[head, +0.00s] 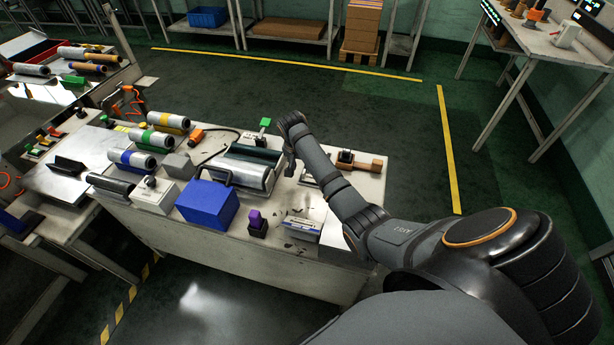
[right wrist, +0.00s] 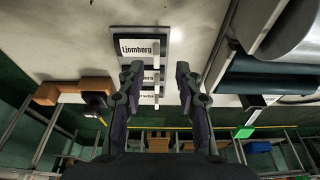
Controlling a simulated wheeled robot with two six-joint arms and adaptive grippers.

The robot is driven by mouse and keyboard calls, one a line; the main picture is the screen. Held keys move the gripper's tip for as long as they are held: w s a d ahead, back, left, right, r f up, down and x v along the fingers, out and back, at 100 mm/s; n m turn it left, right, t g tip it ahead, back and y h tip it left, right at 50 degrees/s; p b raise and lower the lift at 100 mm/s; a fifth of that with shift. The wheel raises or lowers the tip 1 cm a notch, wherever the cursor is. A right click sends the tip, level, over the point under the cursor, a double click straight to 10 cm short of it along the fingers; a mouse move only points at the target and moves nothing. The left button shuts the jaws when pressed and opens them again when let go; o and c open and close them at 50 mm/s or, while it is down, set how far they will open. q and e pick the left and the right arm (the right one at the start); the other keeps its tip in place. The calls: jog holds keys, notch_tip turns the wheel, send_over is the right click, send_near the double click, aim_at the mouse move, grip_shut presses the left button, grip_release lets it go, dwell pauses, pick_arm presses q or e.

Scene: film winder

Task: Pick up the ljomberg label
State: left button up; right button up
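The ljomberg label (right wrist: 140,47) is a white strip with black "Ljomberg" print, lying on a grey rack (right wrist: 175,34) in the right wrist view. Two more printed white labels sit on the rack beside it, partly covered by my fingers. My right gripper (right wrist: 158,75) is open, its two dark fingers apart with nothing clearly held between them; the label shows just beyond the fingertips, towards the left finger. In the head view my right gripper (head: 292,130) is over the far side of the workbench, and the label cannot be made out there. My left gripper is not in view.
The workbench (head: 280,270) carries a metal roller unit (head: 240,172) left of my right arm, a blue box (head: 207,203), a purple-topped block (head: 257,222) and several film rolls. A wooden block (head: 365,160) stands right of the arm. Open floor lies beyond.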

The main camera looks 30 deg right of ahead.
aim_at(304, 172)
jog(key=shift+w+d+f, duration=0.1)
jog(key=shift+d+f, duration=0.2)
jog(key=shift+f, duration=0.25)
jog(key=shift+w+d+f, duration=0.1)
jog(key=shift+d+f, duration=0.15)
jog(key=shift+f, duration=0.25)
jog(key=x, duration=0.2)
jog(key=shift+w+d+f+b, duration=0.2)
jog(key=shift+f+b, duration=0.1)
jog(key=shift+b, duration=0.1)
jog(key=shift+f, duration=0.1)
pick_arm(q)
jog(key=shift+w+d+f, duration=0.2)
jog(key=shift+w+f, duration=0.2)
pick_arm(e)
grip_shut()
